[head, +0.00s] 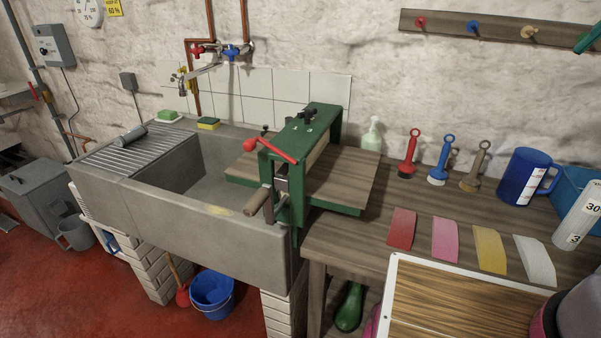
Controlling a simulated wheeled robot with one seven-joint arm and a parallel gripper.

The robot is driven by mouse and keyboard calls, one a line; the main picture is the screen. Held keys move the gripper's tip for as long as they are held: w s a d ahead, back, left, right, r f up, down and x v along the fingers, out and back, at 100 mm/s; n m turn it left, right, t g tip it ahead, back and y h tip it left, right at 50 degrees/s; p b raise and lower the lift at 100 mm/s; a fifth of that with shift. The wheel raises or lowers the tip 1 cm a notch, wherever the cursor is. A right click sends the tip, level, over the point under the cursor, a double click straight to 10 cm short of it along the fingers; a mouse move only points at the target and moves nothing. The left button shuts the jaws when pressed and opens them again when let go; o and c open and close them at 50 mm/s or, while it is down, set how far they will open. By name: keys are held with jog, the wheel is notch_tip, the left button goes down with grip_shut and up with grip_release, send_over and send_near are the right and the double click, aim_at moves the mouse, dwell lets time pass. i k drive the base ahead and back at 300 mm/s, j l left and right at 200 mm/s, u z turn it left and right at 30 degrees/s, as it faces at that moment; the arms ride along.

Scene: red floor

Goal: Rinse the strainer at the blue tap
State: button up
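The blue tap handle (234,52) is on the wall pipework above the sink, to the right of a red tap handle (197,51). A metal spout (207,69) reaches left and down from the taps, over the back of the grey stone sink (215,225). I cannot make out any strainer for certain. A small grey cylindrical object (131,135) lies on the ribbed drainboard (135,152) left of the basin; I cannot tell what it is. My gripper is not in view.
A green press (313,125) with a red lever stands over the sink's right part, hiding some of the basin. Sponges (208,124) lie on the back ledge. Brushes (440,160), a blue jug (525,177) and coloured sheets (446,239) crowd the right bench. Red floor lies front left.

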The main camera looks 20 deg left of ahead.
aim_at(232, 51)
jog(key=k+j+u, duration=0.15)
jog(key=k+j, duration=0.2)
jog(key=k, duration=0.15)
jog(key=j+u, duration=0.35)
jog(key=j, duration=0.85)
jog(key=i+j+u, duration=0.25)
jog(key=i+j, duration=0.4)
jog(key=i, duration=0.05)
